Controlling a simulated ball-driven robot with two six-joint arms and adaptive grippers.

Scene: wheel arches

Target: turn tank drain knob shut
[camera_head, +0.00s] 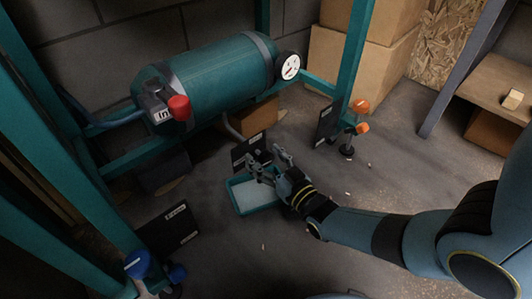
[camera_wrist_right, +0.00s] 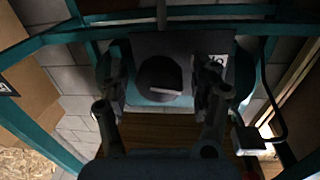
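A teal tank (camera_head: 215,75) lies on its side in a teal frame in the head view. My right gripper (camera_head: 267,160) reaches in from the right, below the tank and beside a black plate (camera_head: 247,150). In the right wrist view the right gripper (camera_wrist_right: 160,85) is open. The knob is hard to make out in the head view, near the gripper. My left gripper is not in view.
A shallow teal tray (camera_head: 243,205) lies on the floor under the gripper. A red knob (camera_head: 179,107) sits at the tank's left end, a gauge (camera_head: 290,67) at its right. Orange knobs (camera_head: 361,106) and a blue knob (camera_head: 138,263) are by the frame legs.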

